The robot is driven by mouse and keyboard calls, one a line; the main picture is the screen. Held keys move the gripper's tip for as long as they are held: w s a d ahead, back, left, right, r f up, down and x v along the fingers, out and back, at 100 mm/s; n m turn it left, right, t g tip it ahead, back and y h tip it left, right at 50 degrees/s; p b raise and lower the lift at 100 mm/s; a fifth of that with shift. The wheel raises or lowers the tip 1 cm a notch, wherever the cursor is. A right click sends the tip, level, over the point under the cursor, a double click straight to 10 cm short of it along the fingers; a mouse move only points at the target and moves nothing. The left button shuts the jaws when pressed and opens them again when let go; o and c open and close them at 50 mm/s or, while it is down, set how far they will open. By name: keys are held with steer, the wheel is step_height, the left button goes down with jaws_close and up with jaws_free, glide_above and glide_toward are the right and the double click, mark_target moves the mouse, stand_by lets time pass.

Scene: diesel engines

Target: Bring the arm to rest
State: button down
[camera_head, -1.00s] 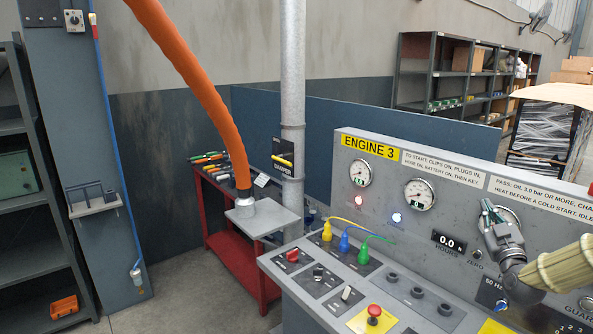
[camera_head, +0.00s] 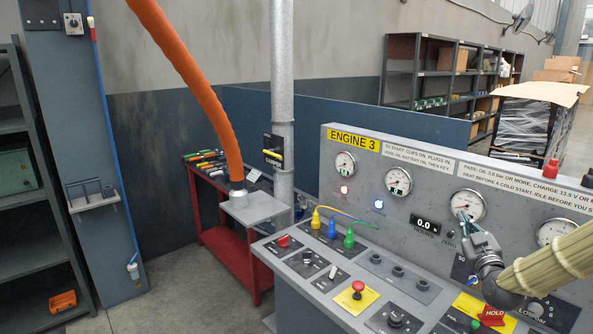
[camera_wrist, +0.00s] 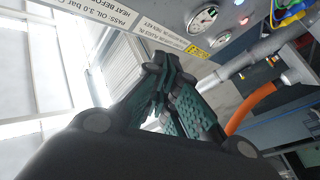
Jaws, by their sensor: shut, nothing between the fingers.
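My arm reaches in from the right edge of the head view, in front of the grey Engine 3 control panel (camera_head: 400,228). My gripper (camera_head: 462,222) is small there and overlaps the panel face just below a round gauge (camera_head: 468,205). In the wrist view my gripper (camera_wrist: 160,85) shows its dark green ridged fingers shut together with nothing held. The panel also shows at the top of the wrist view (camera_wrist: 175,20). I cannot tell from these views how far the fingertips are from the panel.
The sloping console has a red button (camera_head: 358,287), a red HOLD tag (camera_head: 492,315) and several plugs and knobs. An orange hose (camera_head: 205,95) ends on a grey stand (camera_head: 258,207) beside a red tool bench (camera_head: 225,250). Shelving (camera_head: 430,75) stands behind.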

steer(key=s+a+f+m+g+y, duration=0.1)
steer(key=s+a+f+g, duration=0.4)
steer(key=f, duration=0.6)
steer(key=s+a+f+g+y, duration=0.1)
steer(key=s+a+f+g, duration=0.1)
steer(key=s+a+f, duration=0.75)
steer(key=s+a+f+m+g+y, duration=0.1)
steer(key=s+a+f+g, duration=0.25)
steer(key=f, duration=1.05)
steer(key=s+a+f+m+g, duration=0.1)
steer(key=s+a+f+g, duration=0.3)
steer(key=s, duration=0.7)
steer(key=s+f+m+g+h, duration=0.15)
steer(key=s+f, duration=0.35)
steer(key=s, duration=0.7)
steer(key=s+a+f+g, duration=0.2)
steer(key=s+f+g, duration=0.25)
steer(key=s, duration=0.65)
step_height(320, 180, down, 22)
steer(key=b, duration=2.2)
steer(key=shift+w+a, duration=0.15)
steer(key=shift+w, duration=0.05)
